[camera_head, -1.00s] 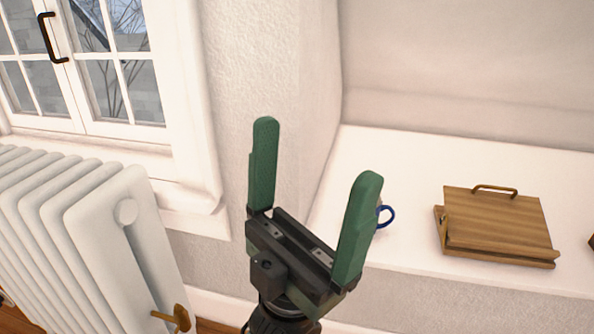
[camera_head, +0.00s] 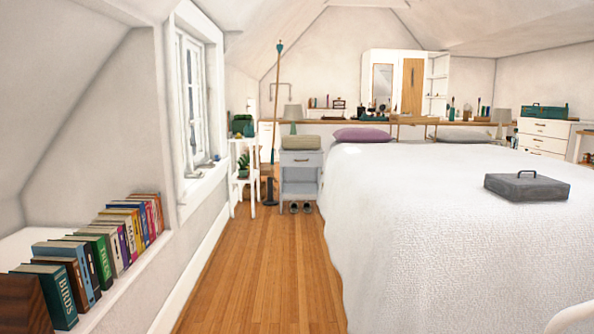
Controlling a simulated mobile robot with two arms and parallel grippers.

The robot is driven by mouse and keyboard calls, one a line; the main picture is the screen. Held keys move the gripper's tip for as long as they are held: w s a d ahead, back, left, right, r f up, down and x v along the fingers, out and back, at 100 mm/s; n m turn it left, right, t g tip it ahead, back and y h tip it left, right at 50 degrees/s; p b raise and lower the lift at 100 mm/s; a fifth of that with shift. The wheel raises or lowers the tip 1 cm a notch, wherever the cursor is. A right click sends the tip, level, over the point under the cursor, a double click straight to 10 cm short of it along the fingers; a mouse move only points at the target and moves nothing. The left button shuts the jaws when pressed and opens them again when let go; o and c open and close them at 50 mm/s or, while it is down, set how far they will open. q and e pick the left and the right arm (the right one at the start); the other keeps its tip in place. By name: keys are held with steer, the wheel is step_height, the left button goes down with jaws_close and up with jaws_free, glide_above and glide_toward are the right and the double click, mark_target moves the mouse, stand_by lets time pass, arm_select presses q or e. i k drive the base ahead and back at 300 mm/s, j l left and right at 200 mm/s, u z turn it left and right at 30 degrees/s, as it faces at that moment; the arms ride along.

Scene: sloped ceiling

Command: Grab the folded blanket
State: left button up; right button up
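A beige, folded-looking item (camera_head: 300,142), likely the folded blanket, lies flat on top of a small grey nightstand (camera_head: 301,159) at the far end of the floor strip. The nightstand is left of the head of the bed. The item is small at this distance, so its cloth and folds cannot be made out. Neither of my grippers is in view now.
A large bed with a white cover (camera_head: 420,220) fills the right side, with a grey lidded box (camera_head: 526,187) on it. A wooden floor aisle (camera_head: 265,270) is clear toward the nightstand. Books (camera_head: 105,245) line a left ledge. A white plant stand (camera_head: 243,180) stands beyond.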

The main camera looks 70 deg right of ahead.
mark_target(519, 187)
steer(key=z, duration=3.65)
